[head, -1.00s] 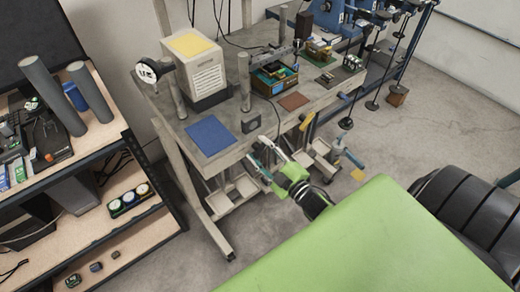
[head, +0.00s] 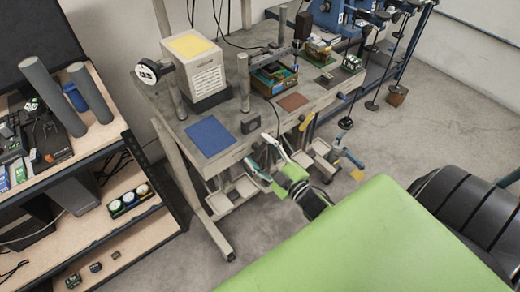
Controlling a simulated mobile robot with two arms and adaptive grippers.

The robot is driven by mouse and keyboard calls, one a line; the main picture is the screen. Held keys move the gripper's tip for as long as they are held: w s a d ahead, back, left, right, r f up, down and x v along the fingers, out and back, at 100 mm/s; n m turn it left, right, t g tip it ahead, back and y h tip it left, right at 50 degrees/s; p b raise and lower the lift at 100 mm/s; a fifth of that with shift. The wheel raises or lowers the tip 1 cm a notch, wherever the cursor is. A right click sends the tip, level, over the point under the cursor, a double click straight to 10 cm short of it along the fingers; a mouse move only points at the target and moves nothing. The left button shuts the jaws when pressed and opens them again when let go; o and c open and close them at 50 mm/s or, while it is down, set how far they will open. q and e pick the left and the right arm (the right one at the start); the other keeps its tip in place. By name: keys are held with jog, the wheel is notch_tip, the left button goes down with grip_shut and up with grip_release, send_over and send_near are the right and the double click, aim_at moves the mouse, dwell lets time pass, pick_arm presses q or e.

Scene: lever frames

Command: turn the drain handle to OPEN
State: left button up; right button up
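My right gripper (head: 257,149) is in front of the workbench, its fingers spread and nothing between them. It points up and left, toward the bench's front edge. A yellow handle (head: 306,121) shows at the bench front, to the right of and above the gripper. A blue handle (head: 353,159) sits lower and farther right. The gripper appears apart from both. I cannot tell which one is the drain handle, and no OPEN mark is readable. My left gripper is not in view.
A shelf with grey cylinders stands left. Bare floor (head: 420,120) lies right.

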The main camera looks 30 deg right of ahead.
jog(key=shift+s, duration=0.3)
jog(key=s+d, duration=0.1)
jog(key=s, duration=1)
jog(key=shift+s, duration=0.2)
jog(key=s+a+f+m+g+b, duration=0.1)
jog(key=s+a+f+m+g, duration=0.2)
jog(key=f, duration=0.8)
jog(key=s+f+m+g+h+b, duration=0.1)
jog(key=s+f+g, duration=0.25)
jog(key=f, duration=0.75)
jog(key=s+a+f+m+g+b, duration=0.15)
jog(key=s+f, duration=0.25)
jog(key=f, duration=0.7)
jog(key=s+a+f+m+g, duration=0.1)
jog(key=s+a+f+g, duration=0.1)
jog(key=s+f+g, duration=0.2)
jog(key=s+a+f+g, duration=0.3)
jog(key=s+f, duration=0.7)
jog(key=s, duration=0.7)
jog(key=shift+s+f+m+g+b, duration=0.25)
jog(key=shift+m+g+b, duration=0.15)
jog(key=shift+g, duration=0.6)
